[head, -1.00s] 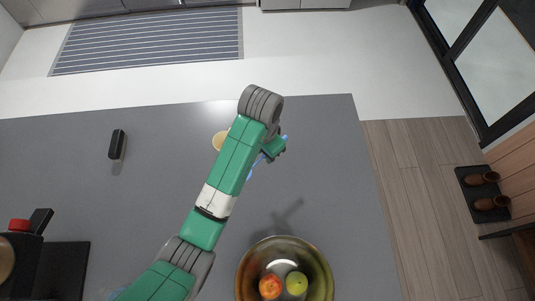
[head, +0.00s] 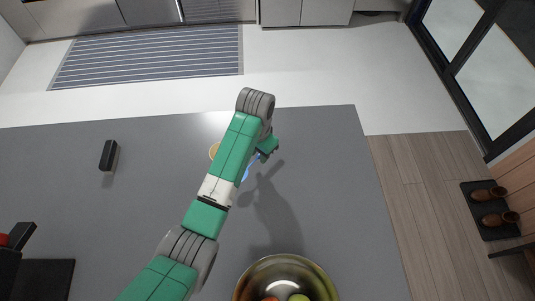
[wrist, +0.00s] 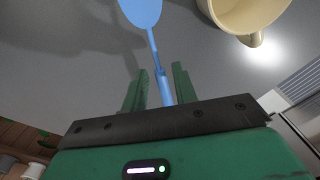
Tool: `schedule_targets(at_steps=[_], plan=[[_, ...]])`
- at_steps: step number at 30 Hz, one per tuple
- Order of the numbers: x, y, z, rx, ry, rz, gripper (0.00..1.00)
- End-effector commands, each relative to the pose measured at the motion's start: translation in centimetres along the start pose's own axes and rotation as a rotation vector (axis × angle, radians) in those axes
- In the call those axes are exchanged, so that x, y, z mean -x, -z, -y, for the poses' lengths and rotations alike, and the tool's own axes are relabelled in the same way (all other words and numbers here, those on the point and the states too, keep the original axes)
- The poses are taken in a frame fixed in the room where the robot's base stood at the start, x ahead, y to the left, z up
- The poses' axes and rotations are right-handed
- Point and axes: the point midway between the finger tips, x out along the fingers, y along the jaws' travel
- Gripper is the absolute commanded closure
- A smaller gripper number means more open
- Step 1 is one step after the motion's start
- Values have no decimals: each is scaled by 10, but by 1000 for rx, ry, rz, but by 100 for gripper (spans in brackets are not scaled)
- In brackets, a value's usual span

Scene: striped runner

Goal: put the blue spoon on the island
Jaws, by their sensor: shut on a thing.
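The blue spoon (wrist: 143,12) shows in the wrist view, its handle running down between my gripper's green fingers (wrist: 158,73). My gripper (head: 264,150) is shut on the handle, with the bowl end pointing away. In the head view, part of the blue spoon (head: 246,174) shows beside my forearm, which hides the rest. The grey island top (head: 335,190) lies below the gripper and spoon. I cannot tell whether the spoon touches it.
A yellowish cup (wrist: 245,15) is close to the right of the spoon; it is partly hidden in the head view (head: 214,150). A brass-coloured bowl (head: 245,280) with fruit stands at the near edge of view. A black object (head: 109,155) is at left. The island's right side is clear.

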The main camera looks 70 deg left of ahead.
Motion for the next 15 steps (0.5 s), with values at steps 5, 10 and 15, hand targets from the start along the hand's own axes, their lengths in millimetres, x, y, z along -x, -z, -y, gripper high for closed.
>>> schedule_targets(at_steps=[5, 10, 15], plan=[[-4, 27, -4, 0, 0, 0, 94], [-3, 31, -5, 0, 0, 0, 94], [-25, 35, -6, 1, 0, 3, 94]])
